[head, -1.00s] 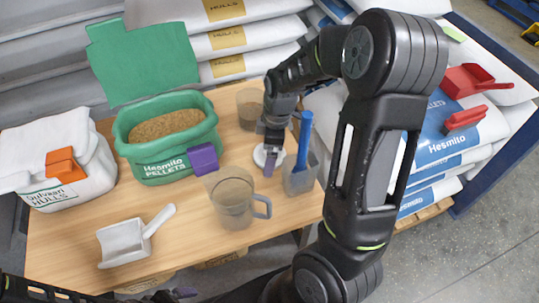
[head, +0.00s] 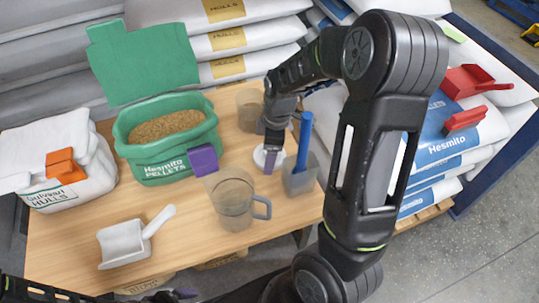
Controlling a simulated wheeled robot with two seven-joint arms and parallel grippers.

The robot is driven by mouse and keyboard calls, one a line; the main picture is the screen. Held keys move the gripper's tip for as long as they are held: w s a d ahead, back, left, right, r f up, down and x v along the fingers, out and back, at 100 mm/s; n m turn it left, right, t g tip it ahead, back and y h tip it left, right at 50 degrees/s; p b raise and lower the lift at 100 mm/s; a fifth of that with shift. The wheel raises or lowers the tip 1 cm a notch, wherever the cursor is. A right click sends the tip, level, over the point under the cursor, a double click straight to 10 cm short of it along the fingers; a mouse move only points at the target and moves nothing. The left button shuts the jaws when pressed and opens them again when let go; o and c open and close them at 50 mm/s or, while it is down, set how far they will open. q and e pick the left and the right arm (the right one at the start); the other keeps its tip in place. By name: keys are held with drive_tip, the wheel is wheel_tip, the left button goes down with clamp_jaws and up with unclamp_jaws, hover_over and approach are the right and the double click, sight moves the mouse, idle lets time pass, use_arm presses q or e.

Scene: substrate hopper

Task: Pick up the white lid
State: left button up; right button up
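The white lid (head: 261,158) is a small round disc lying on the wooden table, between the clear jug and the grey cup with the blue tool. My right gripper (head: 270,162) points down over the lid, and its purple-tipped finger covers part of it. I cannot tell whether the fingers touch the lid or how far apart they are. My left gripper (head: 178,295) shows only partly at the bottom edge, in front of the table; its opening cannot be made out.
A clear jug (head: 233,203) stands left of the lid. Behind is another clear container (head: 249,108). A green pellet bag (head: 160,168), a white scoop (head: 124,246) and a hulls bag (head: 95,175) are farther left.

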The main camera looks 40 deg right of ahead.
drive_tip(key=c, duration=0.4)
wheel_tip(320, 180, up, 10)
drive_tip(key=shift+r+p, duration=0.1)
drive_tip(key=shift+p, duration=0.65)
